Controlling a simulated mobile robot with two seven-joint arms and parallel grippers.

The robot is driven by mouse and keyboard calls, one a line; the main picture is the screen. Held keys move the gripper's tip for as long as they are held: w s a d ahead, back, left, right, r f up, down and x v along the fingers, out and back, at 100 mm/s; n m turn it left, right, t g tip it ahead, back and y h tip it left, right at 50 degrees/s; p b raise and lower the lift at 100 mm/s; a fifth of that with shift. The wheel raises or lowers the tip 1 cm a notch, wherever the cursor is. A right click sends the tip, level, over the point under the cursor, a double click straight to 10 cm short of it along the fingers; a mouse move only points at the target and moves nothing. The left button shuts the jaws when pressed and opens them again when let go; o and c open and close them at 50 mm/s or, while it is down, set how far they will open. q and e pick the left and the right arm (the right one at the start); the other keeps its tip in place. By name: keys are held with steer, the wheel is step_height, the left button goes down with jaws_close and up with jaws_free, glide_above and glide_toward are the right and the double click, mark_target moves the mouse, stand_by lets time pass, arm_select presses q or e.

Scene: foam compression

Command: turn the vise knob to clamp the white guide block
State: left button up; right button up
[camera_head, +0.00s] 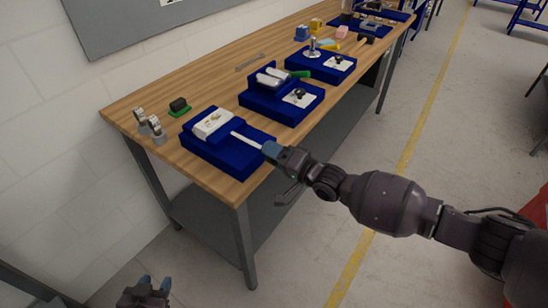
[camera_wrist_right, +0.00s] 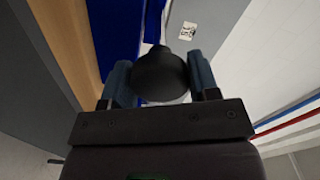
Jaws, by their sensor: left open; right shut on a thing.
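The white guide block (camera_head: 206,128) sits in the blue vise (camera_head: 200,149) at the near end of the workbench. A pale screw rod (camera_head: 244,138) runs from the block out over the vise's front side. My right gripper (camera_head: 272,151) is at the rod's outer end and hides the knob in the head view. In the right wrist view, the black round knob (camera_wrist_right: 160,74) lies between the two blue-grey fingers of my right gripper (camera_wrist_right: 161,76), which are shut on it. My left gripper (camera_head: 154,284) is open and empty, low at the bottom left, away from the bench.
Two more blue fixtures, a middle one (camera_head: 262,105) and a farther one (camera_head: 345,72), stand along the workbench (camera_head: 160,90). Small grey parts (camera_head: 150,124) and a black-and-green item (camera_head: 179,106) lie left of the vise. A wrench (camera_head: 250,62) lies near the wall.

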steer(key=shift+f+m+b, duration=0.15)
steer(key=shift+m+b, duration=0.5)
steer(key=shift+m, duration=0.55)
arm_select(q)
steer(key=shift+s+f, duration=0.3)
steer(key=shift+f, duration=0.45)
steer(key=shift+s+f, duration=0.25)
steer(key=shift+f, duration=0.45)
arm_select(e)
steer(key=shift+m, duration=0.4)
arm_select(q)
steer(key=shift+w, duration=0.1)
arm_select(e)
steer(key=o, duration=0.9)
arm_select(q)
steer(key=shift+w+r, duration=0.15)
steer(key=shift+w, duration=0.1)
steer(key=shift+s+f+b, duration=0.3)
steer(key=shift+f+b, duration=0.1)
steer(key=shift+b, duration=0.05)
arm_select(e)
steer(key=v, duration=1.1)
arm_select(q)
steer(key=shift+w, duration=0.2)
arm_select(e)
steer(key=shift+w+a, duration=0.1)
